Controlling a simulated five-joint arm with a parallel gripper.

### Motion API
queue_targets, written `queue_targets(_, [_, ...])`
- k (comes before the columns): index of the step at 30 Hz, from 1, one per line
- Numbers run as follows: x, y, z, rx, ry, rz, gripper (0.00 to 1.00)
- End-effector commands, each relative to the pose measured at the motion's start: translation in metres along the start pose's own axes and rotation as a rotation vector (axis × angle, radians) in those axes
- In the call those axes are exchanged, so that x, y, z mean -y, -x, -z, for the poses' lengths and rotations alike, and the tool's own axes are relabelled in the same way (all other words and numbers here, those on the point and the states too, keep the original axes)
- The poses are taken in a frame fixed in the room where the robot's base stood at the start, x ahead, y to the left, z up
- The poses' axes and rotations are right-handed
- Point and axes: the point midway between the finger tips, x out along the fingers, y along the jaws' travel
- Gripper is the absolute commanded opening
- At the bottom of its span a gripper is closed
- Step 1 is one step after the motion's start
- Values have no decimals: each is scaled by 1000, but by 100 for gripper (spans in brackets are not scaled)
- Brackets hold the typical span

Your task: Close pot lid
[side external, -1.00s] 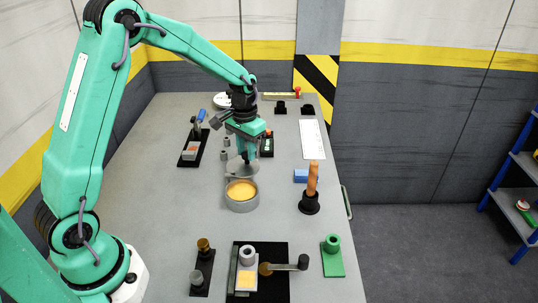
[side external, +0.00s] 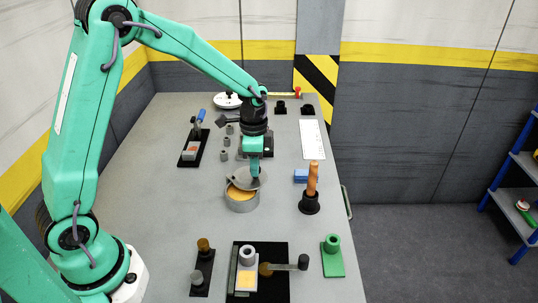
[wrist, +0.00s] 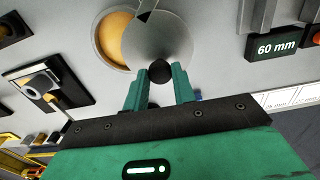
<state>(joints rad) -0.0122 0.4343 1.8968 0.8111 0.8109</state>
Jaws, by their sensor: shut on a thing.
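The pot (side external: 241,203) is a grey round vessel with orange-yellow contents, standing on the table. The round grey lid (side external: 247,181) is over the far right part of its opening and looks tilted in the side view. In the wrist view the lid (wrist: 158,42) overlaps the pot (wrist: 103,22), leaving a crescent of orange uncovered on the left. My gripper (side external: 254,174) points down above the lid. In the wrist view my gripper (wrist: 160,88) has its green fingers on either side of the lid's dark round knob (wrist: 160,71), shut on it.
A black holder with an orange handle (side external: 312,182) and a blue block (side external: 301,175) stand right of the pot. Small grey cylinders (side external: 225,155) stand behind it. A black mat (side external: 275,287) with parts lies in front. The table left of the pot is clear.

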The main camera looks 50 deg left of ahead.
Motion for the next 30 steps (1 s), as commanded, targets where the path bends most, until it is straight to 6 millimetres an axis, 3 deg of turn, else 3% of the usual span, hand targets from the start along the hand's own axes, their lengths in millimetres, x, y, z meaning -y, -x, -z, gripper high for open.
queue_targets(18, [-42,2,-12,-1,-570,2,0])
queue_targets(30, [-53,2,-21,-1,-768,3,0])
